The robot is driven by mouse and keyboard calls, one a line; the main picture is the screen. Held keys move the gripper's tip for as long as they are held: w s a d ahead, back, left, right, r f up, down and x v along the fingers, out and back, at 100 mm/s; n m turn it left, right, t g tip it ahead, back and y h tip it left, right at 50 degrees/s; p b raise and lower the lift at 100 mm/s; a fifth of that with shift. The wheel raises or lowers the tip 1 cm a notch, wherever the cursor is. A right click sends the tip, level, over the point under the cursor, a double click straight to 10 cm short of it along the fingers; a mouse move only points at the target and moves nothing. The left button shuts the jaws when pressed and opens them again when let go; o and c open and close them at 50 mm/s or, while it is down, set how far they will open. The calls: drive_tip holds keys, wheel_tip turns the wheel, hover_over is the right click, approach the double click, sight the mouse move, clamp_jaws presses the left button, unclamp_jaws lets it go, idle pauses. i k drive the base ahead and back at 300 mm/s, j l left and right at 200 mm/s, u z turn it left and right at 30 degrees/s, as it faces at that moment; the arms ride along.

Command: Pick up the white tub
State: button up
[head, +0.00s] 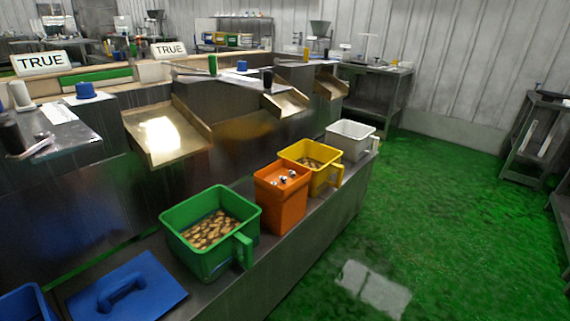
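The white tub (350,139) stands upright at the far right end of the low metal ledge, close to its corner. It has a pale handle on its right side, and its inside looks empty from here. The yellow tub (311,166) stands just in front of it, to the left. My gripper does not show in the head view.
An orange bin (281,197) and a green tub (210,232) with brown pieces share the ledge (259,255). A blue lid (127,289) lies at the lower left. Metal chutes (166,134) jut out above the ledge. The green floor (450,220) is mostly clear.

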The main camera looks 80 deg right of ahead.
sight(354, 139)
drive_tip(key=z, duration=2.15)
